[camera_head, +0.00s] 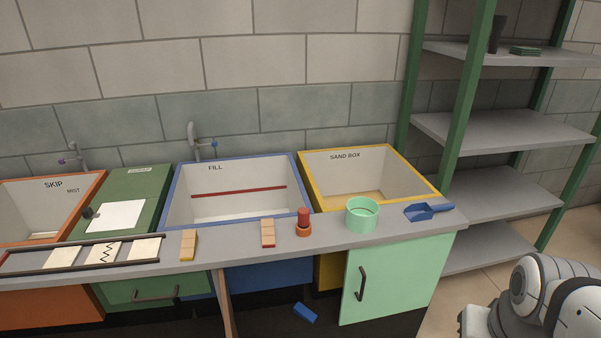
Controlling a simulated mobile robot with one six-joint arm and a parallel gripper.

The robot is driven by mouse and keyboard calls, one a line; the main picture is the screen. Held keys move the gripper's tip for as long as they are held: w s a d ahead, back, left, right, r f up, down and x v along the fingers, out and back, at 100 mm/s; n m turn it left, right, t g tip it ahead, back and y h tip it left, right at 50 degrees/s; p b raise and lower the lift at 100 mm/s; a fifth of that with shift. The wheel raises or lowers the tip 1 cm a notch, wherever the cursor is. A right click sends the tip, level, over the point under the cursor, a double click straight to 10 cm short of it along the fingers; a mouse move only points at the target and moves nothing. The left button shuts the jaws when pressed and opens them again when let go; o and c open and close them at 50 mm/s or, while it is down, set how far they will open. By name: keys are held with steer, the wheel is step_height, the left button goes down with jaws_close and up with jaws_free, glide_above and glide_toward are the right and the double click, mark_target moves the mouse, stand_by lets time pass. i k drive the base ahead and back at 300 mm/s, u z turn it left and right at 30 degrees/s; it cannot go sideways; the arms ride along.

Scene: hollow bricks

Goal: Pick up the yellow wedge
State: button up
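A tan block with a yellow lower edge (188,245) lies on the grey counter, in front of the blue-rimmed basin. It is the only small yellow-marked piece I see on the counter, but its wedge shape is not clear at this size. A similar tan block with a red lower edge (267,233) lies to its right. White and grey parts of my arm show at the lower right, away from the counter. My gripper's fingers cannot be seen.
The grey counter (225,252) also holds a dark-framed rack of pale tiles (64,257), a red and orange piece (304,223), a mint cup (361,215) and a blue scoop (428,211). A mint cabinet door (398,279) is below. A blue block (305,312) lies low down. Green-posted shelves (500,130) stand right.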

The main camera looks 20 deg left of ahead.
mark_target(189, 240)
steer(key=u, duration=3.65)
steer(key=i, duration=2)
steer(key=z, duration=1.2)
